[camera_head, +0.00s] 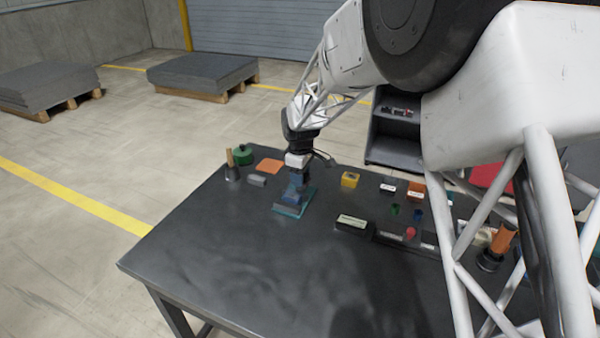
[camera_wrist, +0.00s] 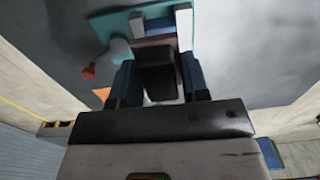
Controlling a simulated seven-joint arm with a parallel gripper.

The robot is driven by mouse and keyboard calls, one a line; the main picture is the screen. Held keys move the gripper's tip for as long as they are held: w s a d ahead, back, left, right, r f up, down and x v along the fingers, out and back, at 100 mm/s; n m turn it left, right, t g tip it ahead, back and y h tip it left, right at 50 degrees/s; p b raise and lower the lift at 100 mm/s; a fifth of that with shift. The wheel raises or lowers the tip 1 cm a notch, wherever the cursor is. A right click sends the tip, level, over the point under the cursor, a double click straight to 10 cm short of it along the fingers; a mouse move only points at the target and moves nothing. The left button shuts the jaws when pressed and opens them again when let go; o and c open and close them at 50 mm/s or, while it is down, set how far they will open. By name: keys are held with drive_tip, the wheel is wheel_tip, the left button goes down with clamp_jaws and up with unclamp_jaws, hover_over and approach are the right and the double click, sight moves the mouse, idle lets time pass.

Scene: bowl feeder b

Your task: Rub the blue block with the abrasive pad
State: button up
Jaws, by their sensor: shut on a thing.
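My gripper (camera_head: 297,181) points down over a teal fixture (camera_head: 308,201) on the dark table. In the wrist view, my gripper's blue fingers (camera_wrist: 160,66) are shut on a dark block with a brownish face, which looks like the abrasive pad (camera_wrist: 157,42). The blue block (camera_wrist: 160,24) sits between two pale jaws on the teal plate (camera_wrist: 110,24), partly hidden by the pad. It also shows low at the fixture in the head view (camera_head: 290,198). The pad is right at the blue block; whether they touch I cannot tell.
A red-tipped lever (camera_wrist: 89,72) sticks out of the fixture's side. A grey block (camera_head: 257,181), an orange sheet (camera_head: 270,166) and a green container (camera_head: 243,155) lie behind left. A yellow box (camera_head: 350,179) and labelled trays (camera_head: 352,222) stand right. The front-left table is clear.

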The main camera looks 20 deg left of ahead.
sight(299, 197)
drive_tip(key=shift+f, duration=2.75)
drive_tip(key=shift+a+f, duration=0.55)
drive_tip(key=shift+c, duration=0.4)
drive_tip(key=shift+a+f, duration=0.15)
drive_tip(key=shift+a, duration=2.05)
drive_tip(key=shift+a+r, duration=0.25)
drive_tip(key=shift+d, duration=0.4)
drive_tip(key=shift+d+f, duration=0.2)
drive_tip(key=shift+f, duration=0.05)
drive_tip(key=shift+d+r, duration=0.2)
drive_tip(key=shift+d, duration=0.05)
drive_tip(key=shift+d+f, duration=0.2)
drive_tip(key=shift+d, duration=0.1)
drive_tip(key=shift+d+r, duration=0.15)
drive_tip(key=shift+d, duration=0.05)
drive_tip(key=shift+d+f, duration=0.2)
drive_tip(key=shift+d, duration=0.05)
drive_tip(key=shift+d+r, duration=0.1)
drive_tip(key=shift+d, duration=1.1)
drive_tip(key=shift+d+r, duration=0.25)
drive_tip(key=shift+r, duration=0.05)
drive_tip(key=shift+a+r, duration=0.1)
drive_tip(key=shift+r, duration=3.75)
